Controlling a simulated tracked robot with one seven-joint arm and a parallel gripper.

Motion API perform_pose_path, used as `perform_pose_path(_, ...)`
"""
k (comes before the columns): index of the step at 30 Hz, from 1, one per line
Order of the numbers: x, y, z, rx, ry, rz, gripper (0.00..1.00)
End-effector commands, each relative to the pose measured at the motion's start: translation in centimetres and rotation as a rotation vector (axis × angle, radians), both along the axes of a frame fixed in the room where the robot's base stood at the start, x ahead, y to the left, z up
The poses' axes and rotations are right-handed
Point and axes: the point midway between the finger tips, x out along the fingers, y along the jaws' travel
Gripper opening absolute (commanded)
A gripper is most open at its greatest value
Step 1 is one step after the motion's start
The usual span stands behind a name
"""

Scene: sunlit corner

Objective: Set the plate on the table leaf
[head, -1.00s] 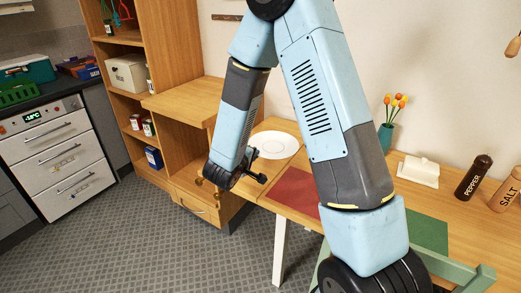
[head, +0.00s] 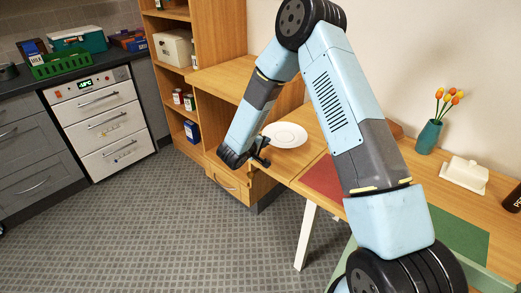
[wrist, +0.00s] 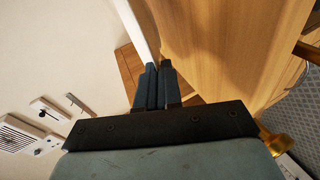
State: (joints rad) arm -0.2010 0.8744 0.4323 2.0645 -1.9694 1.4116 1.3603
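The white round plate (head: 285,135) appears to lie flat on the left end section of the wooden table, the table leaf (head: 288,167), left of a seam and the red mat. My gripper (head: 263,152) is just to the front left of the plate, by the edge of this section. The arm hides part of the table.
A red mat (head: 326,178), a green mat (head: 460,234), a teal tulip vase (head: 429,137) and a white butter dish (head: 466,173) are on the table. A wooden shelf unit (head: 214,55) stands left of it. A green chair (head: 484,278) is in front.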

Motion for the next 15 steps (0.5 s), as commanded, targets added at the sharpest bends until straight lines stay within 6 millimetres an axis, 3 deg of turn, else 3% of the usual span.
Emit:
perform_pose_path(8, 0.7, 0.6, -1.1, -0.001, -0.001, 0.000, 0.00)
perform_pose_path(15, 0.7, 0.5, -3.8, -0.001, 0.000, 0.000, 0.00)
